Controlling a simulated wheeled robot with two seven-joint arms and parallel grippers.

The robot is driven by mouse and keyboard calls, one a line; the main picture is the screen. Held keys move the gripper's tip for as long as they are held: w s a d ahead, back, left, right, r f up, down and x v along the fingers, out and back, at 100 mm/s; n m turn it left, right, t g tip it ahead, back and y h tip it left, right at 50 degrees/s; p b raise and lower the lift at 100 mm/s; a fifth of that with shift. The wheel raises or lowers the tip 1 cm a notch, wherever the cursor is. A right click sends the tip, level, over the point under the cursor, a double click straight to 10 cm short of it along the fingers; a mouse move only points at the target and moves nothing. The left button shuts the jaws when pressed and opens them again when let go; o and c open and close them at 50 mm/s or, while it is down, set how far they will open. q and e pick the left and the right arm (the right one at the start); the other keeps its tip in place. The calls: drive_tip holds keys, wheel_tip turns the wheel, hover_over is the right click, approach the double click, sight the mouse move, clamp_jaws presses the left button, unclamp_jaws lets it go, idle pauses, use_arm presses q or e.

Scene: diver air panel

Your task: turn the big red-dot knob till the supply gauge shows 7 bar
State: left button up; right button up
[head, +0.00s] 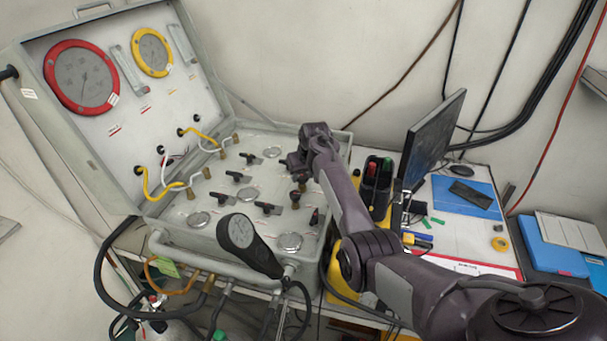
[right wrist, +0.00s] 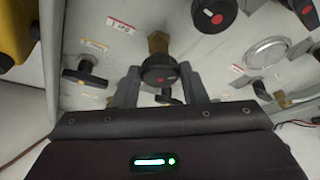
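In the right wrist view a black knob with a red dot (right wrist: 160,70) sits on a brass stem, between the two fingers of my right gripper (right wrist: 163,80). The fingertips lie close along both sides of the knob; I cannot tell whether they press on it. In the head view my right gripper (head: 300,163) reaches down over the right back part of the panel and hides that knob. A red-ringed gauge (head: 82,77) and a yellow-ringed gauge (head: 153,52) are in the open lid. Their readings are too small to read. My left gripper is out of view.
Other red-dot knobs (right wrist: 213,14) and a black tee handle (right wrist: 85,72) are near my fingers.

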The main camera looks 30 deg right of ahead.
drive_tip(key=c, duration=0.3)
drive_tip(key=m, duration=0.1)
drive_tip(key=m+h, duration=0.1)
drive_tip(key=shift+a+r+m+g+p, duration=0.1)
drive_tip(key=shift+a+m+g+p, duration=0.05)
drive_tip(key=shift+m+g+p, duration=0.2)
drive_tip(key=shift+c, duration=0.2)
drive_tip(key=shift+w+m+h, duration=0.1)
drive_tip(key=shift+m+h, duration=0.4)
drive_tip(key=shift+m, duration=0.55)
drive_tip(key=o, duration=1)
drive_tip(key=shift+c, duration=0.2)
drive_tip(key=b+v, duration=0.2)
drive_tip(key=v, duration=0.5)
drive_tip(key=shift+r, duration=0.35)
